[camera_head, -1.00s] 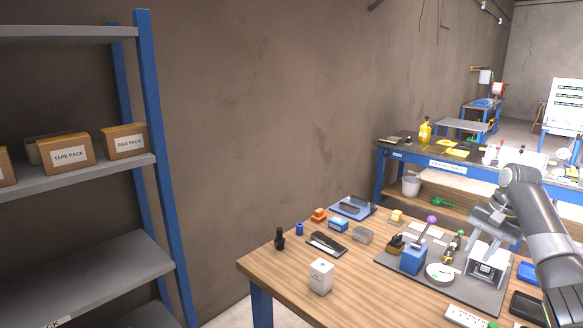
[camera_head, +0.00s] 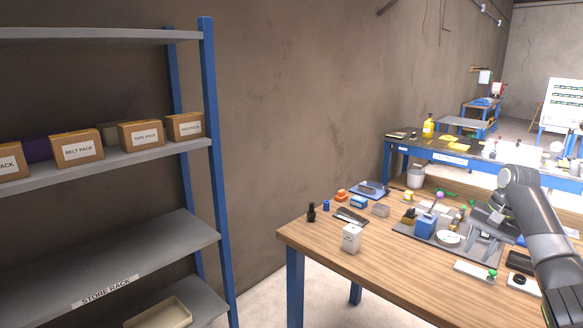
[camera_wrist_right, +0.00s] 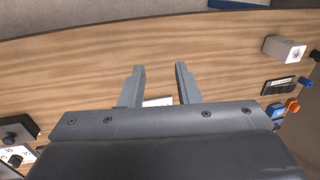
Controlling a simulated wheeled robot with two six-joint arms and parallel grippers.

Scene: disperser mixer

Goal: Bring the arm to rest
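My right arm comes in from the right edge of the head view, with its right gripper (camera_head: 486,222) over the right part of the wooden workbench (camera_head: 330,243). In the right wrist view the two fingers (camera_wrist_right: 160,72) stand apart with nothing gripped between them. The wooden bench top (camera_wrist_right: 90,65) lies beneath them, and a small white patch (camera_wrist_right: 158,102) shows behind the fingers. My left arm and gripper are not in view.
A grey mat with a blue block (camera_head: 425,226) and a round white dish (camera_head: 447,239) lies near the gripper. A white container (camera_head: 351,239) stands at the bench front. A blue-posted rack (camera_head: 219,170) with boxes stands left. Bare floor shows between rack and bench.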

